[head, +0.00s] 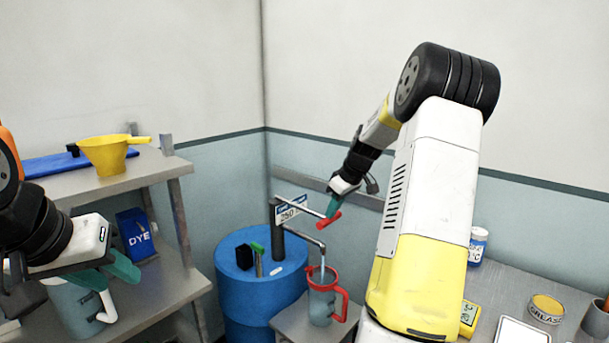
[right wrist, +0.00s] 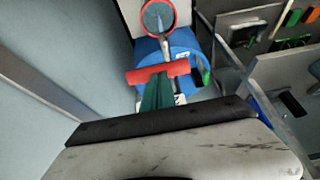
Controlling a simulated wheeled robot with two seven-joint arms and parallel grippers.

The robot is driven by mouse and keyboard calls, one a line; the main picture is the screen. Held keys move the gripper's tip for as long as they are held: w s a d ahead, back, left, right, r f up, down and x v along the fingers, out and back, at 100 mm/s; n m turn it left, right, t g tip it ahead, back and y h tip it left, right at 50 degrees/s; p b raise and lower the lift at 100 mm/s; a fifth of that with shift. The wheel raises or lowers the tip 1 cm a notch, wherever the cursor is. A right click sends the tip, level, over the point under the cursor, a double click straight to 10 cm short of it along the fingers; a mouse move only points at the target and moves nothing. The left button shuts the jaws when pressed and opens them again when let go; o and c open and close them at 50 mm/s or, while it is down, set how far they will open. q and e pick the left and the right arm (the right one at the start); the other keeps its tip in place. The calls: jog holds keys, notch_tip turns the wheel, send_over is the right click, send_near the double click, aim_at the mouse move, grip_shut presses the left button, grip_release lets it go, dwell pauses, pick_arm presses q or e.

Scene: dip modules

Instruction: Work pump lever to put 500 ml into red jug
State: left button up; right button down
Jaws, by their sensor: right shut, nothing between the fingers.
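The drum pump stands on the blue drum (head: 245,313), with a grey lever ending in a red handle (head: 328,220) and a "250" label (head: 290,212). My right gripper (head: 333,207) is shut and empty, its green fingertips against the red handle; the right wrist view shows the handle (right wrist: 148,75) across the fingertips. The clear red jug (head: 321,303) stands upright under the spout, a pale blue stream running into it. Its level is hard to read. It also shows in the right wrist view (right wrist: 158,17). My left gripper (head: 122,280) looks open, away at the left.
The jug stands on a small grey stand (head: 290,325). A shelf at left holds a yellow funnel (head: 105,154), a dye box (head: 136,236) and a grey jug (head: 72,308) near my left gripper. A bench (head: 545,270) at right holds a grease tin (head: 546,309).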

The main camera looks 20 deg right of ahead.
jog(key=shift+s+f, duration=0.25)
jog(key=shift+f, duration=0.9)
jog(key=shift+d+f, duration=0.1)
jog(key=shift+s+d+r, duration=0.15)
jog(key=shift+r, duration=0.3)
jog(key=v, duration=0.7)
jog(key=shift+w+r, duration=0.2)
jog(key=shift+r, duration=0.3)
